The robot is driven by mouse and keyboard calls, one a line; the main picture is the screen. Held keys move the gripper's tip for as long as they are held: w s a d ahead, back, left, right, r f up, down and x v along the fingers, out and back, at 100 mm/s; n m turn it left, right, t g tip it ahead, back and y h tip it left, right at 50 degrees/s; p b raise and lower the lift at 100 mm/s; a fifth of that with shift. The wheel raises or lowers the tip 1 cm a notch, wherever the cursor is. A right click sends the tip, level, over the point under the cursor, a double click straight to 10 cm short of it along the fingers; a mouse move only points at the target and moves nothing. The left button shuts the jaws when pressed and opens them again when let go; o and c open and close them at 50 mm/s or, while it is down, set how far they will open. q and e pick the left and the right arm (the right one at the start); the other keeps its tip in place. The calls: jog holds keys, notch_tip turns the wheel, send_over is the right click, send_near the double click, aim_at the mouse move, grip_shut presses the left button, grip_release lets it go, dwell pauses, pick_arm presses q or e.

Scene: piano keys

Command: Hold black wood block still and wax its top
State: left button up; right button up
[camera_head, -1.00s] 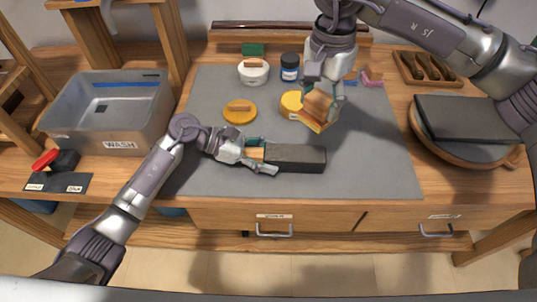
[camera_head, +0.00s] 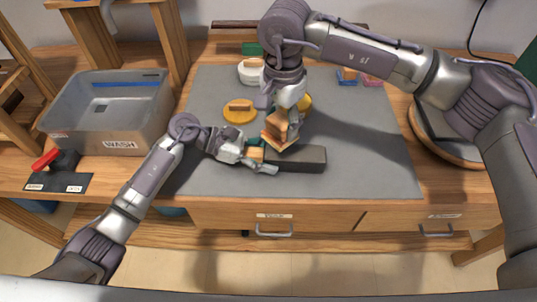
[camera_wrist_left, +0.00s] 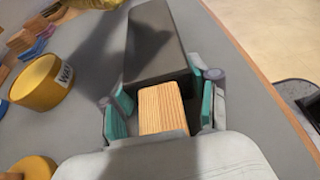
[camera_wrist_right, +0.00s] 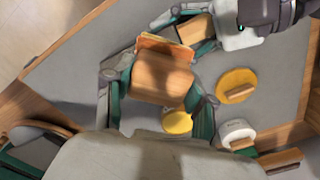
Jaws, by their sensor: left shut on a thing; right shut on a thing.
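The black wood block (camera_head: 305,159) lies on the grey mat. A pale wood section at its left end shows in the left wrist view (camera_wrist_left: 162,108). My left gripper (camera_head: 257,157) is shut on this pale section from the left. My right gripper (camera_head: 283,122) is shut on a wooden applicator (camera_head: 277,129) with an orange-yellow underside, tilted right over the black block's left part. I cannot tell whether its underside touches the block. The applicator fills the right wrist view's middle (camera_wrist_right: 160,78). The yellow wax tin (camera_wrist_left: 40,82) is partly hidden behind my right gripper in the head view.
A yellow round pad with a wooden handle (camera_head: 239,110) and a white round one (camera_head: 251,73) sit on the mat (camera_head: 370,165) behind my left gripper. A grey wash tub (camera_head: 70,118) stands at left. The mat's right side is clear.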

aim_at(318, 154)
jog(key=shift+a+f, duration=0.2)
jog(key=shift+a, duration=0.05)
jog(key=shift+f, duration=0.15)
jog(key=shift+f, duration=1.75)
jog(key=shift+f, duration=0.65)
jog(key=shift+d, duration=0.2)
jog(key=shift+d+r, duration=0.15)
jog(key=shift+d, duration=1.35)
jog(key=shift+s+d+f, duration=0.1)
jog(key=shift+d, duration=1.5)
jog(key=shift+s+d+f, duration=0.1)
jog(key=shift+d, duration=1.45)
